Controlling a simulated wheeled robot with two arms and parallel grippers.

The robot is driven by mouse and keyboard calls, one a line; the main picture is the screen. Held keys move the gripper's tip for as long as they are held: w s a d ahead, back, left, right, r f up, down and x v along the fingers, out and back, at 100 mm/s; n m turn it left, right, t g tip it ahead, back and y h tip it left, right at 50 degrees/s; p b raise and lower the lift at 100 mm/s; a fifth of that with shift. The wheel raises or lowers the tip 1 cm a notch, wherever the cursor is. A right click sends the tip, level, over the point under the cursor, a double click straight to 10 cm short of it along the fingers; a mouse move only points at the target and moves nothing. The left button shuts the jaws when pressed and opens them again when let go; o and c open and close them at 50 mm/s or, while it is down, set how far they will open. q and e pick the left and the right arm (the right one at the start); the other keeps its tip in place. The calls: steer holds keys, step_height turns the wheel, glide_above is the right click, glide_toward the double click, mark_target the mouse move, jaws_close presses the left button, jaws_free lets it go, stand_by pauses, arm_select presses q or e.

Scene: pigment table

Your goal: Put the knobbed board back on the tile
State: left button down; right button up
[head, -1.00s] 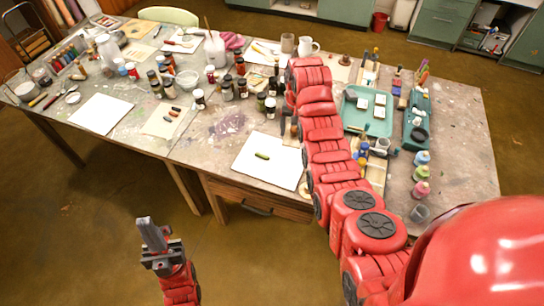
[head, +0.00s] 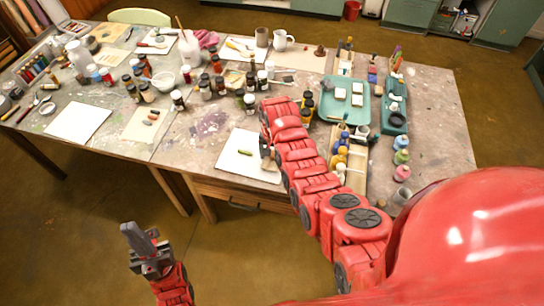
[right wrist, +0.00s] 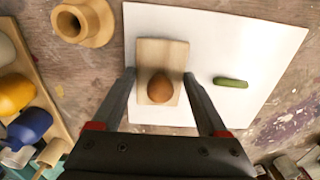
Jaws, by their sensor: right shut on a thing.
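The knobbed board (right wrist: 176,53), pale wood with a brown round knob (right wrist: 161,88), lies between the fingers of my right gripper (right wrist: 160,76), which is shut on it. The board is over the white tile (right wrist: 270,38) near one edge; I cannot tell if it touches. A green stick (right wrist: 230,82) lies on the tile beside it. In the head view the tile (head: 250,172) is at the table's front edge, partly covered by my right arm, and the board is mostly hidden. My left gripper (head: 140,238) hangs empty in front of the table; its finger gap is unclear.
A wooden ring-shaped piece (right wrist: 84,22) and a rack of yellow and blue bottles (right wrist: 18,95) stand near the tile. Dark jars (head: 205,88) stand behind it. A teal tray (head: 345,112) is to the right.

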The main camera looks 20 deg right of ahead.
steer(key=shift+f, duration=0.65)
steer(key=shift+f, duration=0.25)
steer(key=o, duration=0.9)
steer(key=shift+o, duration=0.2)
steer(key=shift+r, duration=0.15)
